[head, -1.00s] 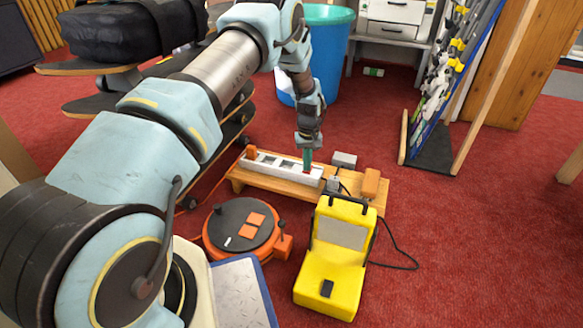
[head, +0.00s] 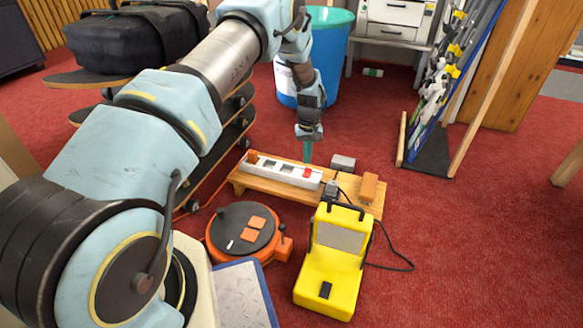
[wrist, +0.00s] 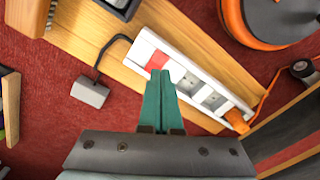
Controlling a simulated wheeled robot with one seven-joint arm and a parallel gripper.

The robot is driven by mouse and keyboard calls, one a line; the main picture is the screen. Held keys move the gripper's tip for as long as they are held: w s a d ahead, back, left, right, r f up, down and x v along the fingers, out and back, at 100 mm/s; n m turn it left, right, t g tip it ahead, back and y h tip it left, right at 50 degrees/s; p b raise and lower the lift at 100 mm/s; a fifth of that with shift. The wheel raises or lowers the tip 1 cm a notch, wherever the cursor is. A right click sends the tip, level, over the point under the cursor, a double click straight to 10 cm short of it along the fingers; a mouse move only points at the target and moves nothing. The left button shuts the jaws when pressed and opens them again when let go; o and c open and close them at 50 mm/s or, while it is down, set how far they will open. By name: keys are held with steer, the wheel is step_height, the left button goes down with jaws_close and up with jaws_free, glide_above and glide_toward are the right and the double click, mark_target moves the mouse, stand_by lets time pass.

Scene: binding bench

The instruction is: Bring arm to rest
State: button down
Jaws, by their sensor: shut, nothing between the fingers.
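My gripper (head: 308,152) hangs fingers down above the back edge of the low wooden bench (head: 241,184). Its green fingertips are together and empty. In the wrist view my gripper (wrist: 160,85) shows its two green fingers side by side, with their tips over the edge of the white power strip. The power strip (head: 268,168) lies on the bench with several sockets and a red switch (head: 307,173). The red switch also shows in the wrist view (wrist: 157,61), just beyond the fingertips. I cannot tell whether the tips touch the strip, but they appear above it.
A yellow device (head: 329,278) and a round orange-and-black turntable (head: 243,230) stand on the red carpet in front of the bench. A grey adapter (head: 343,162) lies behind it. A blue bin (head: 328,62) and stacked skateboards stand behind. Open carpet lies to the right.

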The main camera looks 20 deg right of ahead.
steer(key=shift+r+p, duration=0.4)
steer(key=shift+r, duration=0.4)
steer(key=s+a+r+p, duration=0.1)
steer(key=a+r+p, duration=0.1)
steer(key=a+r, duration=1.9)
steer(key=s+a+r+n+t+p, duration=0.1)
steer(key=s+a+r, duration=0.4)
steer(key=s+a, duration=0.35)
steer(key=s+a+r+t+p, duration=0.1)
steer(key=s+a+r, duration=0.4)
steer(key=s+a, duration=0.35)
step_height(320, 180, up, 38)
steer(key=p, duration=3.7)
steer(key=shift+s, duration=0.15)
